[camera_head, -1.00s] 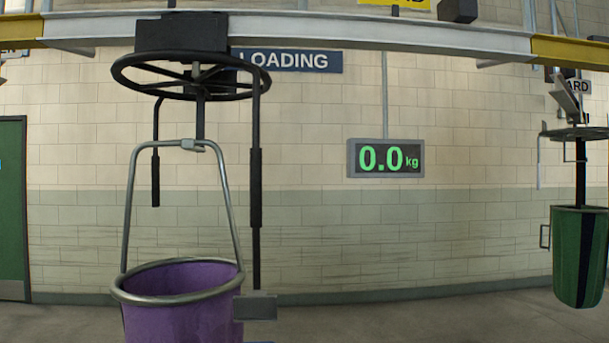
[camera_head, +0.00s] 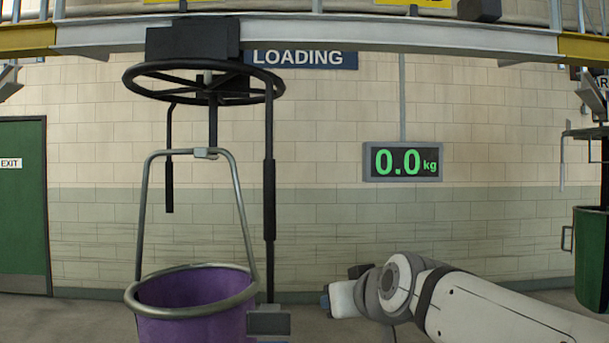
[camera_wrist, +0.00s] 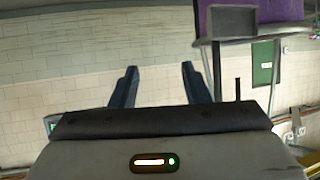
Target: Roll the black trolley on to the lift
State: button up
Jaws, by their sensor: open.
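A black trolley block (camera_head: 193,42) sits at the overhead beam, left of centre in the head view. Below it hang a dark ring (camera_head: 204,98), black rods and a purple bag (camera_head: 200,315) with a metal rim and hoop. A rod with a long black grip (camera_head: 269,200) ends at a grey box (camera_head: 268,320). My gripper (camera_head: 328,299) is low, right of the bag and apart from it. In the wrist view its two fingers (camera_wrist: 158,85) are spread and empty, and the purple bag (camera_wrist: 280,10) shows at upper right. I cannot tell which part is the lift.
The beam (camera_head: 380,35) has a grey middle and yellow ends (camera_head: 25,38). A green bag (camera_head: 590,250) hangs at far right. A wall display (camera_head: 403,162) reads 0.0 kg. A green exit door (camera_head: 22,210) is at left.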

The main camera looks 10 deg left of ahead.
aim_at(271, 186)
jog(key=a+r+n+t+y+p, duration=0.1)
jog(key=a+r+t+y, duration=0.1)
jog(key=a+r, duration=0.5)
jog(key=a+r+n+t+y, duration=0.15)
jog(key=a+r, duration=0.25)
jog(key=r, duration=0.7)
jog(key=shift+m+y, duration=0.35)
jog(key=shift+y, duration=0.1)
jog(key=x, duration=0.2)
jog(key=p+x, duration=0.1)
jog(key=x, duration=0.4)
jog(key=shift+w+d+r+p, duration=0.1)
jog(key=shift+w+r+p, duration=0.15)
jog(key=shift+p, duration=0.1)
jog(key=shift+w+a, duration=0.3)
jog(key=shift+w, duration=0.15)
grip_shut()
